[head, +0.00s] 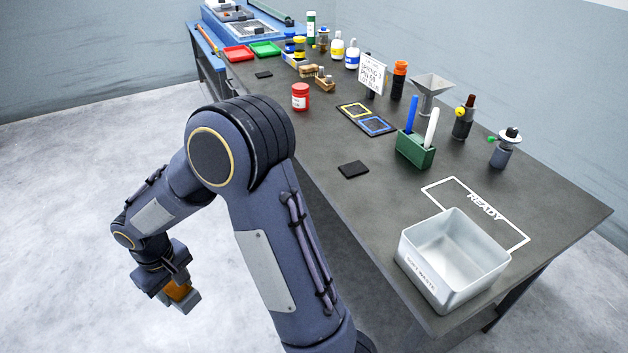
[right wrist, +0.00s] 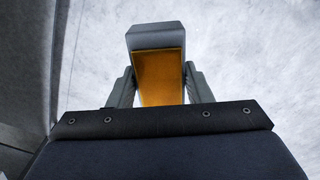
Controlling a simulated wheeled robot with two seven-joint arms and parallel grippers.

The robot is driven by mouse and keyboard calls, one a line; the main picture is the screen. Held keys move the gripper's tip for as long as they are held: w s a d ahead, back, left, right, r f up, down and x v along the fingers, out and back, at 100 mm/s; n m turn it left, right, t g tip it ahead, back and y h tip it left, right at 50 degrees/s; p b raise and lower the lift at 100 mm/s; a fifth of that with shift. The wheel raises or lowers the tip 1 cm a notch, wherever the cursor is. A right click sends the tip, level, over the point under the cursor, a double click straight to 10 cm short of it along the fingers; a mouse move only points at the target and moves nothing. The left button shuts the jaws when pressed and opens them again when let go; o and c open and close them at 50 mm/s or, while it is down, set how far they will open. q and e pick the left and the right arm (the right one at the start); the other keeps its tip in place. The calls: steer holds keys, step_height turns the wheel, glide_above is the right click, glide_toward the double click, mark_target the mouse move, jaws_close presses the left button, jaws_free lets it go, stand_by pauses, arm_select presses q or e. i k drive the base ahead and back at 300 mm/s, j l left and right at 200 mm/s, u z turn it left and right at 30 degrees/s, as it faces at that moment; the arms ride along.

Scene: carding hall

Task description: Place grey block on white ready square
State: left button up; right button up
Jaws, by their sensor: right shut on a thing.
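The grey block (right wrist: 155,38) is held in my right gripper (right wrist: 160,88), between both fingers, with an orange face showing in the right wrist view. In the head view my right gripper (head: 176,285) hangs over the pale floor, left of the table and well away from it. The block's grey end (head: 187,303) shows below the orange part there. The white ready square (head: 486,206) is an outline marked READY on the table's right part. A silvery bin stands over its near side and hides part of it. My left gripper is not in view.
The bin (head: 424,262) is labelled as soft waste. A red jar (head: 300,97), a black pad (head: 353,170) and several bottles occupy the dark table (head: 330,205).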

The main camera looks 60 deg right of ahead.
mark_target(489, 226)
steer(key=k+l+u, duration=0.1)
steer(key=k+l, duration=0.15)
steer(key=k, duration=0.35)
steer(key=k+l, duration=0.15)
steer(key=k, duration=0.5)
steer(key=k+l+u, duration=0.15)
steer(key=k, duration=0.5)
